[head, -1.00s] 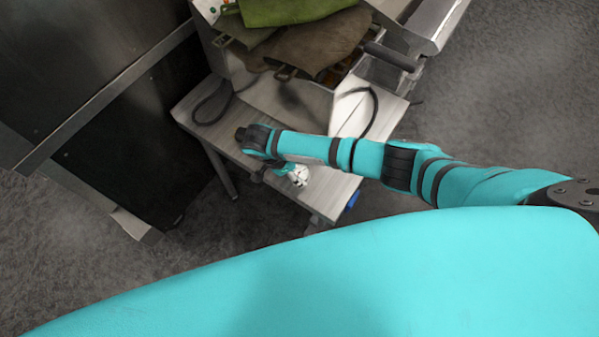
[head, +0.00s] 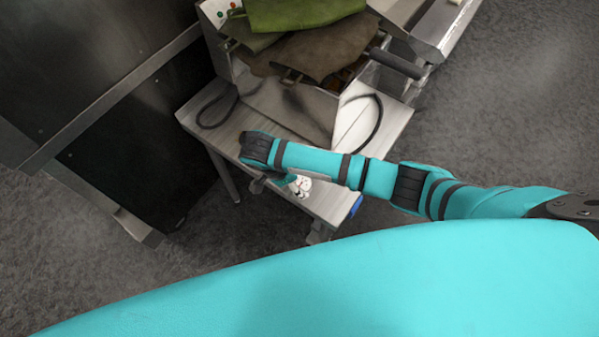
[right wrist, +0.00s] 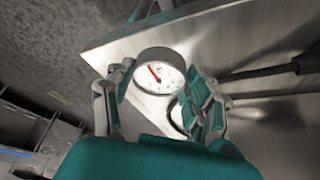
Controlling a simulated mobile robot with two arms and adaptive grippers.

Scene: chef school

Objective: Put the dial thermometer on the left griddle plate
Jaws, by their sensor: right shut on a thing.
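The dial thermometer (right wrist: 158,72), with a round white face, a red needle and a grey rim, sits between the fingers of my right gripper (right wrist: 160,82) in the right wrist view. The gripper is shut on it, over the edge area of a grey metal surface. In the head view a small white shape (head: 300,186), apparently the thermometer's face, shows just below my right forearm; the fingers there are mostly hidden. I cannot pick out the left griddle plate for sure. My left gripper is not in view.
A grey table (head: 325,202) stands under my right arm. Green and brown cloths (head: 320,45) lie over equipment at its back. Dark cables (head: 215,108) loop on the table. A dark cabinet (head: 115,150) stands at left. Black-handled rods (right wrist: 280,70) lie at right in the wrist view.

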